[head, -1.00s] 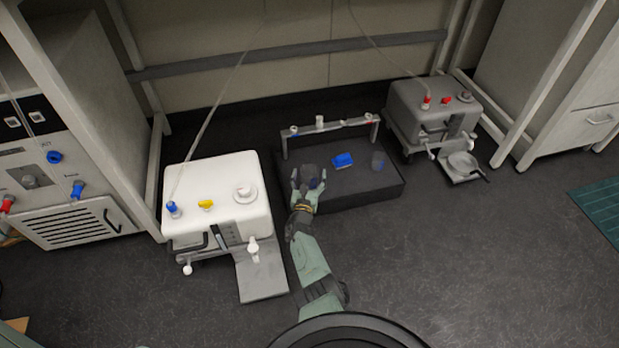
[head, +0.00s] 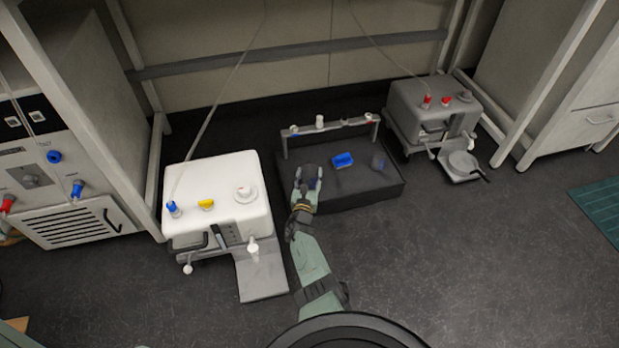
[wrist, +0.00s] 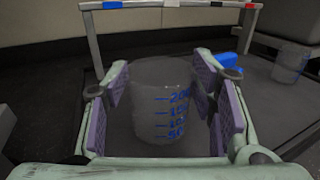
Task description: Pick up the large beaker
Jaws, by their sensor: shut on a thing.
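The large beaker (wrist: 162,105) is clear with blue volume marks. In the wrist view it stands upright between the two purple-padded fingers of my gripper (wrist: 164,100). The fingers are shut on its sides. In the head view my gripper (head: 308,178) is at the left part of the dark platform (head: 350,195), and the beaker there is mostly hidden by the gripper. I cannot tell whether the beaker's base touches the platform.
A blue object (head: 343,160) and a smaller clear beaker (head: 378,161) stand to the right on the platform. A rail (head: 330,126) runs behind. A white machine (head: 215,205) is close on the left, a grey machine (head: 432,108) at the back right. Open floor lies in front.

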